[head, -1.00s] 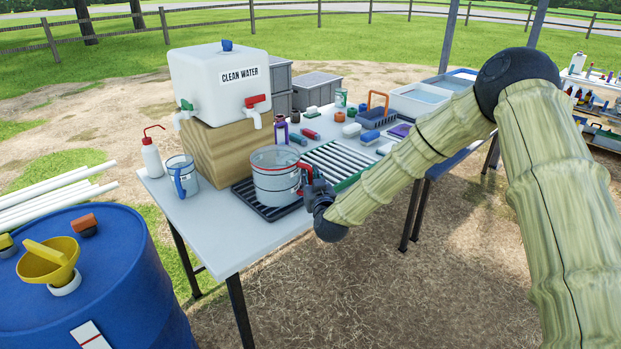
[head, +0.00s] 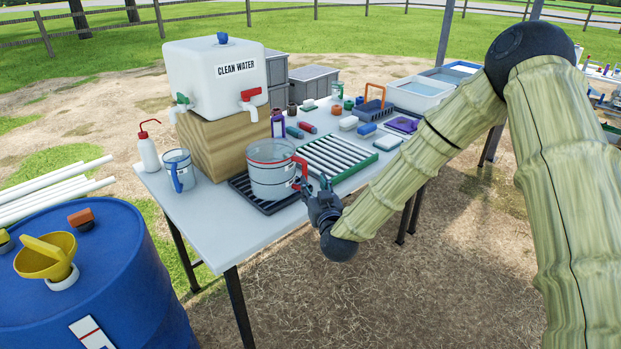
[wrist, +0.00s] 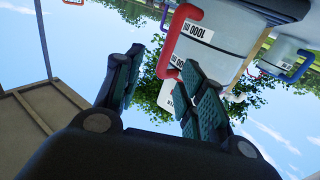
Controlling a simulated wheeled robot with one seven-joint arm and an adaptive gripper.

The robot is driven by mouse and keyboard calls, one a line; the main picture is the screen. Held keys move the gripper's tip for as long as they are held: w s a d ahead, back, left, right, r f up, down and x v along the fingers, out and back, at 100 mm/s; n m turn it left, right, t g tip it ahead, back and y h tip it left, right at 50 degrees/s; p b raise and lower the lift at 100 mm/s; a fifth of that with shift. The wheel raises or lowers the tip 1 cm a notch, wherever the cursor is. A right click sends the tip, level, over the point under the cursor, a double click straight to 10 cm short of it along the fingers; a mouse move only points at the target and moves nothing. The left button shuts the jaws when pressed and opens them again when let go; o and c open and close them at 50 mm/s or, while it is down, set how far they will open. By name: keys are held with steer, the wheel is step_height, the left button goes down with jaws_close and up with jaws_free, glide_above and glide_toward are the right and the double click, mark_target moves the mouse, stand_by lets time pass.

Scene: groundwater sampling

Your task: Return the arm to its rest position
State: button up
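My gripper (head: 318,190) is in front of the table, just right of a clear pitcher (head: 272,172) with a red rim and red handle (head: 300,168). The pitcher stands upright on a black drip tray (head: 240,187). In the wrist view my gripper (wrist: 160,85) has its two fingers spread with nothing held between them. The red handle (wrist: 180,40) lies beyond and between the fingertips, apparently free of them. My arm comes in from the right of the head view.
On the table (head: 200,215) stand a blue-handled jug (head: 178,170), a wash bottle (head: 148,152), a white water tank (head: 212,85) on a wooden block (head: 215,145), and a rack (head: 337,157). A blue barrel (head: 110,270) is front left. Open ground lies in front of the table.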

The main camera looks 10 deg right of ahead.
steer(key=s+d+f+g, duration=0.3)
steer(key=s+f+g, duration=0.6)
steer(key=s+f, duration=1.55)
steer(key=s+d+f+g, duration=0.2)
steer(key=s+f, duration=0.1)
steer(key=s, duration=0.5)
steer(key=s+d+f+m+g+h+p, duration=0.1)
steer(key=s+d+f+g, duration=0.2)
steer(key=s, duration=0.6)
steer(key=s+d+f+g+h, duration=0.1)
steer(key=s+d+f+g, duration=0.2)
steer(key=s, duration=0.6)
step_height(320, 180, down, 2)
steer(key=shift+s+f+m+p, duration=0.1)
steer(key=shift+s+m+p, duration=0.15)
steer(key=shift+m+p, duration=0.1)
steer(key=shift+d, duration=0.1)
